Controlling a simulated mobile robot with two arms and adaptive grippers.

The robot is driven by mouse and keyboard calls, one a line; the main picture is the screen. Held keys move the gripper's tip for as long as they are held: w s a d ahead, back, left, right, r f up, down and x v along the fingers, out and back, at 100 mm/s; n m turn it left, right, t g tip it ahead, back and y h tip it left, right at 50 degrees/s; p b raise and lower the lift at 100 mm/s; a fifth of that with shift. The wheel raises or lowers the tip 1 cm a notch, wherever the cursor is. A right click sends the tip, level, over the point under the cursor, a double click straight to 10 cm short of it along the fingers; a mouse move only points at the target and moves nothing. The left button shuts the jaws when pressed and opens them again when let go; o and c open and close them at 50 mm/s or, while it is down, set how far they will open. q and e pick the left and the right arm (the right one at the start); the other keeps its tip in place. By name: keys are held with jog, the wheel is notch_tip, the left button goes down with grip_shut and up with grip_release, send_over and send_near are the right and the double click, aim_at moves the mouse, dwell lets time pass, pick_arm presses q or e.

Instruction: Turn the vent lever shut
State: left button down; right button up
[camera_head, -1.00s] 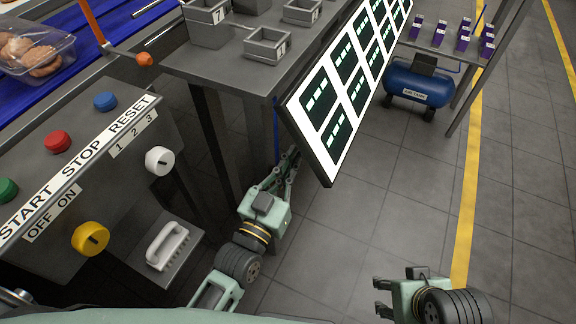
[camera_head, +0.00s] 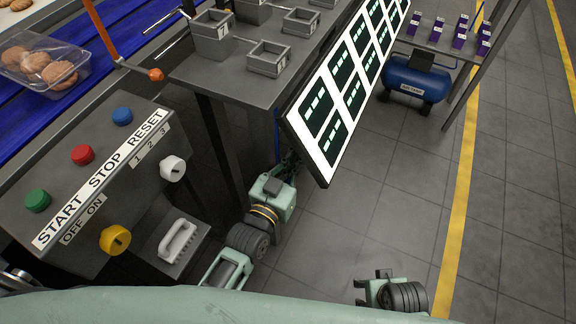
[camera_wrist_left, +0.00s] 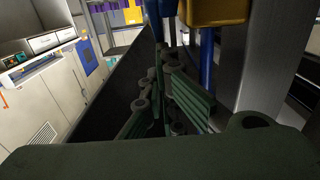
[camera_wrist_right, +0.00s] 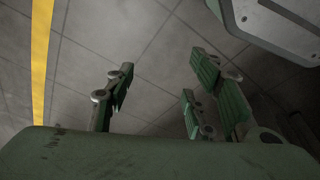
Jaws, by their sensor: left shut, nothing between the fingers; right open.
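An orange lever (camera_head: 101,27) with a round orange knob (camera_head: 155,74) stands by the blue conveyor at upper left in the head view. I cannot tell whether it is the vent lever; no label on it is readable. My right gripper (camera_head: 370,281) is low at right over bare floor, well away from the lever. In the right wrist view (camera_wrist_right: 160,78) its fingers are apart and empty.
A button console (camera_head: 65,165) fills the left. A grey table (camera_head: 220,75) with small bins and a tilted screen panel (camera_head: 318,165) stand around my left arm. A blue air tank (camera_head: 415,83) is at upper right. Open floor lies to the right.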

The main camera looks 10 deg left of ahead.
pick_arm(q)
jog(key=shift+w+d+f+p, duration=0.1)
jog(key=shift+w+d+p, duration=0.05)
jog(key=shift+w+p, duration=0.3)
jog(key=shift+w+d+f, duration=0.1)
jog(key=shift+w+f, duration=0.15)
jog(key=shift+w, duration=0.05)
jog(key=shift+w+d+f, duration=0.1)
jog(key=shift+w+f, duration=0.2)
jog(key=shift+w, duration=0.1)
pick_arm(e)
jog(key=shift+s+d+f, duration=0.1)
jog(key=shift+s+f, duration=0.2)
jog(key=shift+f, duration=0.5)
jog(key=shift+s+a+f, duration=0.1)
jog(key=shift+s+f, duration=0.25)
jog(key=shift+f, duration=0.45)
jog(key=shift+s+d+f, duration=0.1)
jog(key=shift+s+f, duration=0.2)
jog(key=shift+f, duration=0.5)
